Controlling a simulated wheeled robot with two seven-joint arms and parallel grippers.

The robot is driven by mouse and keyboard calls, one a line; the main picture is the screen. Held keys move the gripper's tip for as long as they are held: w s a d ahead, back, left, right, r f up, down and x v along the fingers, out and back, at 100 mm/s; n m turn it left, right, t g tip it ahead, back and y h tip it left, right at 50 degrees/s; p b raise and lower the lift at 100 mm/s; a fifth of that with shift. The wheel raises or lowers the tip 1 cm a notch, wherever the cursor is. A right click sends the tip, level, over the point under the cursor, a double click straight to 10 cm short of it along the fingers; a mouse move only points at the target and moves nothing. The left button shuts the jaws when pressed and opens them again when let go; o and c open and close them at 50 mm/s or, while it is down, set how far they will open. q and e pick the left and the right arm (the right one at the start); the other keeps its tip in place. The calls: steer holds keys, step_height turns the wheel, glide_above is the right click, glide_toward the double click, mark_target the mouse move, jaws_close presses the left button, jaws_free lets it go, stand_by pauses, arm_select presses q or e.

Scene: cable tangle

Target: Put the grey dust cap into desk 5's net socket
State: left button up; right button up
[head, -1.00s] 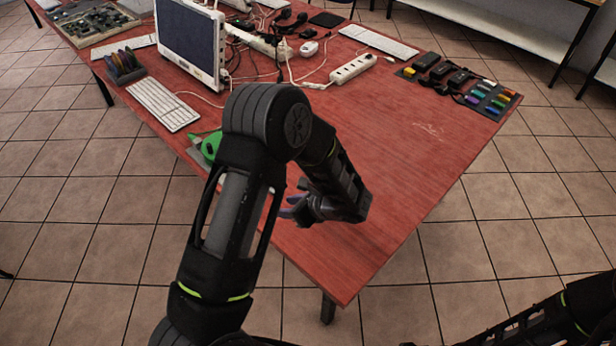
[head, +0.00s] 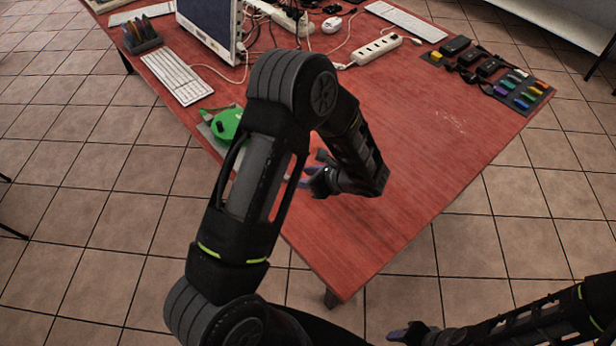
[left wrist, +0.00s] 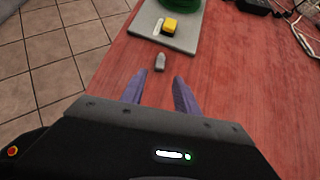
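A small grey piece, apparently the grey dust cap (left wrist: 160,62), lies on the red table in the left wrist view. It is just beyond and between the fingertips of my left gripper (left wrist: 158,88), which is open and empty. In the head view my left gripper (head: 312,178) is low over the near part of the table; I cannot make out the cap there. My right gripper (head: 402,334) is at the bottom edge, off the table, its opening unclear. I cannot identify desk 5's net socket in either view.
A grey pad (left wrist: 181,38) beyond the cap bears a yellow block (left wrist: 170,25) and a green object, also seen in the head view (head: 224,125). A keyboard (head: 176,77), monitor (head: 208,28), power strip (head: 375,50) and cables stand farther back. The table's right-middle is clear.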

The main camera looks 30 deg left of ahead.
arm_select(q)
steer(key=b+x, duration=0.3)
steer(key=x, duration=0.3)
steer(key=shift+f, duration=0.25)
steer(key=shift+w+a+f+b, duration=0.1)
steer(key=shift+a+f+b, duration=0.25)
steer(key=shift+a+b, duration=0.25)
jaws_close()
steer(key=shift+r, duration=0.15)
steer(key=shift+r+p, duration=2.35)
steer(key=shift+r, duration=1.05)
